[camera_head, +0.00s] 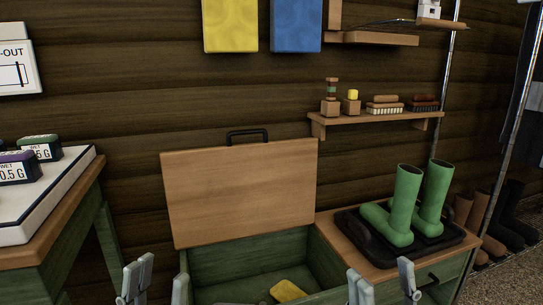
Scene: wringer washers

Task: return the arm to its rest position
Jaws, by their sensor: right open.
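My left gripper (159,284) shows at the bottom edge, left of the open green chest's interior, with its two grey fingers apart and nothing seen between them. My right gripper (384,284) shows at the bottom edge, in front of the chest's right part and below the boot tray. Its fingers are also apart, with nothing seen between them. Both arms are below the picture and hidden.
The green chest (220,262) has its wooden lid (240,190) raised; a yellow item (287,291) lies inside. Green boots (402,205) stand on a black tray (368,243) to the right. A table (88,190) with boxes stands left. A brush shelf (370,118) hangs behind.

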